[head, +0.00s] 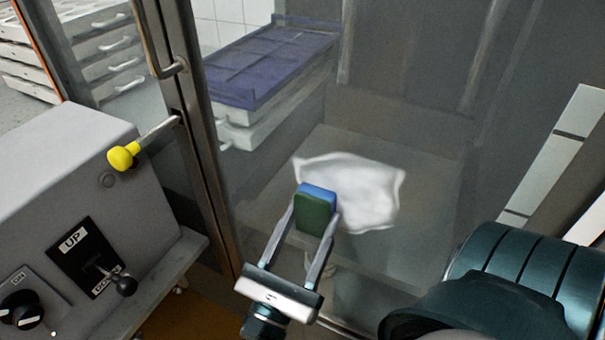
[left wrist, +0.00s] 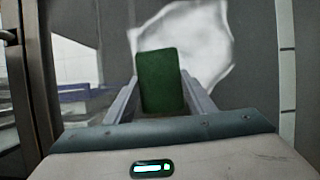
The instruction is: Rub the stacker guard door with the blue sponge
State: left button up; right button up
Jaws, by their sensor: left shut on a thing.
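The stacker guard door (head: 425,110) is a see-through panel with a metal frame and an upright handle (head: 150,45) at its left. A white, uneven patch (head: 365,188) shows at the panel; it also shows in the left wrist view (left wrist: 205,45). My left gripper (head: 317,212) is shut on the blue sponge (head: 320,188), which has a green side facing me. In the left wrist view the sponge's green face (left wrist: 160,82) stands between the fingers, overlapping the patch's lower left. I cannot tell whether the sponge touches the door. My right gripper is out of view.
A grey control box (head: 75,185) with a yellow knob (head: 123,156), an UP lever (head: 105,275) and a black dial stands at the left. Behind the panel is a stack of white trays with a purple top (head: 270,65). More white trays (head: 100,45) stand back left.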

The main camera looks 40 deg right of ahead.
pick_arm(q)
jog(key=shift+s+d, duration=0.25)
jog(key=shift+s, duration=0.25)
jog(key=shift+s+d, duration=0.2)
jog(key=shift+s, duration=0.25)
jog(key=shift+s, duration=0.1)
jog(key=shift+s+d+p, duration=0.3)
jog(key=shift+s+d, duration=0.05)
jog(key=shift+s, duration=0.45)
jog(key=shift+s+d+p, duration=0.3)
jog(key=shift+s, duration=0.5)
jog(key=shift+s+d, duration=0.35)
jog(key=shift+s, duration=0.4)
jog(key=shift+s+d, duration=0.35)
jog(key=shift+s, duration=0.4)
jog(key=shift+s, duration=0.15)
